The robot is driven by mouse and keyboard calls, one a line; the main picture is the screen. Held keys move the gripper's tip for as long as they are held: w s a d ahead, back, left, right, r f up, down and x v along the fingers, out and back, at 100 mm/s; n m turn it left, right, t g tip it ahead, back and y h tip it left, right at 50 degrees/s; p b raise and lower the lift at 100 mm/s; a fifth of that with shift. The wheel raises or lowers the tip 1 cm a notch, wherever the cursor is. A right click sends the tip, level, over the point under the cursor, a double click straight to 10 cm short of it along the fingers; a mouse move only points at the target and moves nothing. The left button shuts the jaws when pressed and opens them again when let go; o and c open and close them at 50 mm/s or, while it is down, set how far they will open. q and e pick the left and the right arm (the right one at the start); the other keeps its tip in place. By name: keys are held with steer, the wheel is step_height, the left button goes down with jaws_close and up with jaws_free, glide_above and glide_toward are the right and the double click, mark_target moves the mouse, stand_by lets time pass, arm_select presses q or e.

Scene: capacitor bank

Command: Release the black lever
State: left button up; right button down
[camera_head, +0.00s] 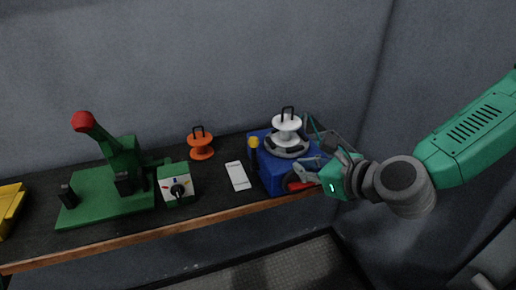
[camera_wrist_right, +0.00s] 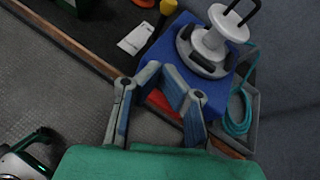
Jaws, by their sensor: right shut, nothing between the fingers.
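A black knob (camera_head: 180,190) sits on a small box. I cannot tell which black part is the black lever. My left gripper is not in view.
A green press (camera_head: 122,160) with a red-tipped handle (camera_head: 83,121) stands at the left. An orange spool (camera_head: 201,150) and a white card (camera_head: 238,176) lie between it and the blue device. A teal cable (camera_wrist_right: 238,122) lies beside the device. The wall is close behind.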

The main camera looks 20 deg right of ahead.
mark_target(272, 167)
steer(key=w+f+b, duration=0.2)
steer(key=w, duration=0.1)
steer(key=shift+d+b, duration=0.1)
steer(key=shift+b, duration=0.25)
steer(key=x, duration=0.2)
steer(key=a+x, duration=0.1)
steer(key=x, duration=0.4)
steer(key=shift+a+r+p, duration=0.2)
steer(key=shift+p, duration=0.15)
steer(key=shift+w+a+r+p, duration=0.2)
steer(key=shift+w+a+r, duration=0.15)
steer(key=shift+w, duration=0.15)
steer(key=shift+w+a+r+p, duration=0.15)
steer(key=shift+w+a+r, duration=0.15)
steer(key=shift+w, duration=0.2)
steer(key=shift+w+r, duration=0.15)
steer(key=shift+w, duration=0.2)
steer(key=shift+w+d, duration=0.1)
steer(key=shift+d, duration=0.15)
